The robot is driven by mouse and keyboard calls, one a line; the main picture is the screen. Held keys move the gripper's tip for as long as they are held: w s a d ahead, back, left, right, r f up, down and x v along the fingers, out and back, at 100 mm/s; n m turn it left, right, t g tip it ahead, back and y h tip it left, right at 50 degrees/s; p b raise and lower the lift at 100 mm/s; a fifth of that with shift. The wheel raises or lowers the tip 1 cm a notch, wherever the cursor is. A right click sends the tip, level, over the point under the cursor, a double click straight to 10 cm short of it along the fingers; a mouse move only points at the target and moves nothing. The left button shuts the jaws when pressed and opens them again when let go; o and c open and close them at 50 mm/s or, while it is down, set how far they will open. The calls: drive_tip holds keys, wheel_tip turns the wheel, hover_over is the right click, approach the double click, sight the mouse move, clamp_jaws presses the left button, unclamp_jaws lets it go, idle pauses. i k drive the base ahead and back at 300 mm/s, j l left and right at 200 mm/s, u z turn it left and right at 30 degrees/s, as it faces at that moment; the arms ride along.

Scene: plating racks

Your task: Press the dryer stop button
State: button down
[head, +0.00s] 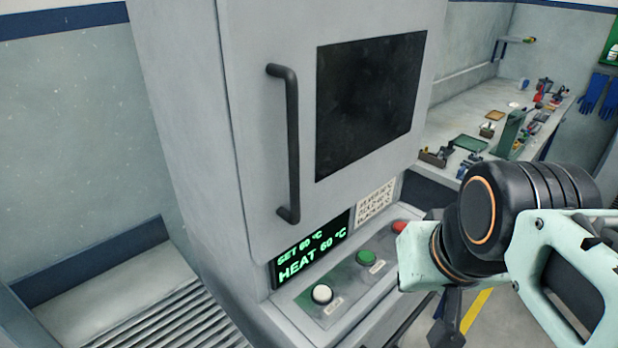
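The dryer (290,60) is a tall grey cabinet with a closed door, a black vertical handle and a dark window. Its sloped front panel bears a white button (322,294), a green button (366,257) and a red button (399,227), the last close to my arm in the picture. Small labels by the buttons are too small to read. A display (312,250) reads "SET 60 °C" and "HEAT 60 °C" in green. A dark part that seems to be my gripper (450,322) shows below my arm, right of the panel; its fingers cannot be made out.
A roller conveyor (165,322) runs at the lower left. A workbench (480,122) with trays and several small items stands behind at the right. Blue gloves (598,94) hang at the far right. A yellow floor line (476,308) shows beneath my arm.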

sight(399, 227)
drive_tip(key=z, duration=0.3)
drive_tip(key=i+l+u, duration=0.45)
drive_tip(key=l, duration=0.35)
drive_tip(key=l+u, duration=0.2)
drive_tip(key=l, duration=0.2)
